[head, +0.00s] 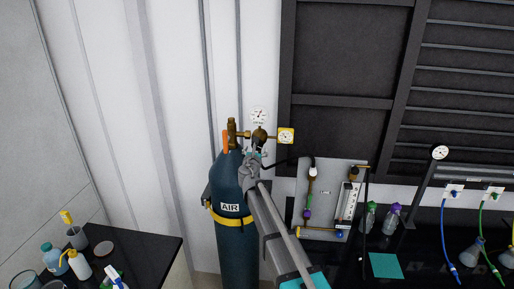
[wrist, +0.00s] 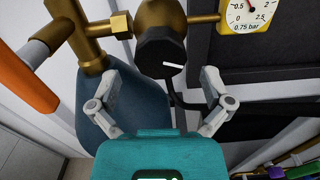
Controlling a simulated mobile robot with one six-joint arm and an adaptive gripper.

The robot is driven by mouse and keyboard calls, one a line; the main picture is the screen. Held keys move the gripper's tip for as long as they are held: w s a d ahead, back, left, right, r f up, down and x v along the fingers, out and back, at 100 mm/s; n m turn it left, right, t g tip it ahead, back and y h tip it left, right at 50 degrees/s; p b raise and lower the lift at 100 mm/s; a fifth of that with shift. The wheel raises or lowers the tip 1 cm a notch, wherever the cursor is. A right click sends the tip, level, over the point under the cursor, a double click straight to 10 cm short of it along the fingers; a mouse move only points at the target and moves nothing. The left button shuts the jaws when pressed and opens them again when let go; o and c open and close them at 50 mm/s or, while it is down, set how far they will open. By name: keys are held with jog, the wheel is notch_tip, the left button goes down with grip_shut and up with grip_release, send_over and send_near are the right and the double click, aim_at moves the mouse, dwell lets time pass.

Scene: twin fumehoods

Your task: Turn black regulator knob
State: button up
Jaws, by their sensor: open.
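The black regulator knob (wrist: 161,52) has a white mark and sits below the round brass regulator body (wrist: 158,15) in the wrist view. My gripper (wrist: 162,80) is open, with one finger to the left of the knob and one to the right. Neither finger visibly touches it. In the head view my gripper (head: 251,162) is at the regulator on top of the dark blue AIR cylinder (head: 232,245), and the arm hides the knob there. A yellow-framed gauge (head: 286,136) is at the regulator's right and a white gauge (head: 259,115) above it.
An orange part (wrist: 22,82) stands left of the regulator. A black hose (wrist: 235,107) runs right from near the knob. A flowmeter panel (head: 330,200) stands to the right of the cylinder. A black bench (head: 140,250) with bottles is at the left.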

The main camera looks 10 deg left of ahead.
jog(key=shift+w, duration=1.3)
jog(key=shift+d, duration=0.1)
jog(key=c, duration=1.1)
jog(key=shift+c, duration=0.2)
jog(key=shift+m, duration=0.5)
jog(key=m, duration=0.5)
jog(key=shift+a+r, duration=0.1)
jog(key=shift+a, duration=0.1)
jog(key=m, duration=0.7)
jog(key=shift+r, duration=0.1)
